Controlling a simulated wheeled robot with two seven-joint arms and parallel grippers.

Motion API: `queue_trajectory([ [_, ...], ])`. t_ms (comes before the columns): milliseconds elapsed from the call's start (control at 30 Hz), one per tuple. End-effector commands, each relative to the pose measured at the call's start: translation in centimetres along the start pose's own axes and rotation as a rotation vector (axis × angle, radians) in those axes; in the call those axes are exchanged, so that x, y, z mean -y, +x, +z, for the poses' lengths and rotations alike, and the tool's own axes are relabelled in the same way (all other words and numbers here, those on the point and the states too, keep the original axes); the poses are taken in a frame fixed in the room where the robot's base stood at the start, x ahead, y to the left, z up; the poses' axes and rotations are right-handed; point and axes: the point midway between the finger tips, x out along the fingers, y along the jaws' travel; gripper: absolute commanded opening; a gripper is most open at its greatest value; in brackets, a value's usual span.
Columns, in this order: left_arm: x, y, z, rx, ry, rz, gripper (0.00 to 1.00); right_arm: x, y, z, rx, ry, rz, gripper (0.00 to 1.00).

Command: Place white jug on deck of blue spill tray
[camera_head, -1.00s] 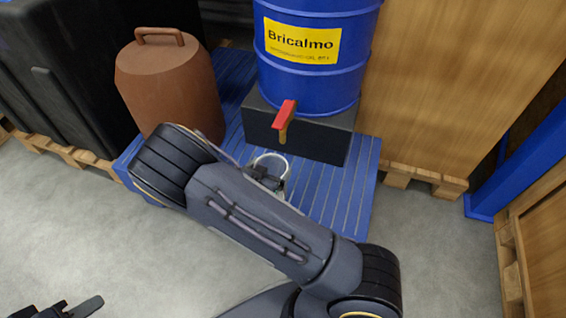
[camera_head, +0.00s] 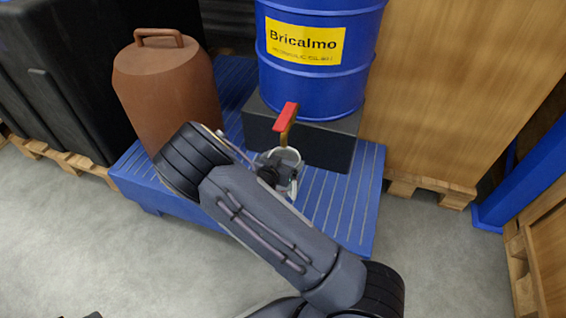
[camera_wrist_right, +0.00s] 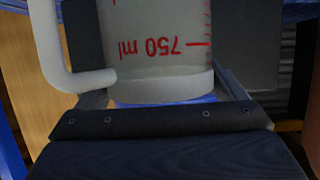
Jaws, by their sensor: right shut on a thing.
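The white jug (camera_head: 288,156) is mostly hidden behind my right arm in the head view; its pale round rim shows just below the red-handled tap. My right gripper (camera_head: 276,172) is shut on it. In the right wrist view the jug (camera_wrist_right: 160,40) fills the middle, with red "750 ml" marks reading upside down and its handle at left. The blue spill tray (camera_head: 338,205) has a slatted deck under the drum. The jug appears over this deck, but I cannot tell whether it touches. Only a dark tip of my left gripper (camera_head: 93,315) shows at the bottom edge.
The blue drum (camera_head: 315,75) sits on a black block (camera_head: 335,148), its tap (camera_head: 287,122) jutting out close to the jug. A brown canister (camera_head: 165,95) stands on the tray's left part. A wooden crate (camera_head: 430,90) stands at right. Deck slats right of the jug are bare.

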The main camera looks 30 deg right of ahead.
Motion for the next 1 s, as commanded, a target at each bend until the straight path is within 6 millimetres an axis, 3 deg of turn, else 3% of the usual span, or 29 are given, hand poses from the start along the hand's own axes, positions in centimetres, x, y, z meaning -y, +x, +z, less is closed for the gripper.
queue_trajectory([
  [167,0.1,0.2,0.1,0.000,0.000,0.000,0.36,0.0,0.1,0.3,0.000,0.000,0.000,0.47],
  [200,0.1,0.2,0.1,0.000,0.000,0.000,0.36,0.0,0.1,0.4,0.000,0.000,0.000,0.92],
  [267,0.1,0.1,0.1,0.000,0.000,0.000,0.36,0.0,0.1,0.3,0.000,0.000,0.000,1.00],
  [633,-0.2,-0.4,-0.2,0.000,0.000,0.000,0.36,0.1,-0.8,-0.2,0.001,0.000,-0.002,1.00],
  [1000,-1.3,-2.9,-1.5,0.000,0.000,0.000,0.36,0.1,-8.5,-0.4,0.002,-0.002,-0.004,1.00],
])
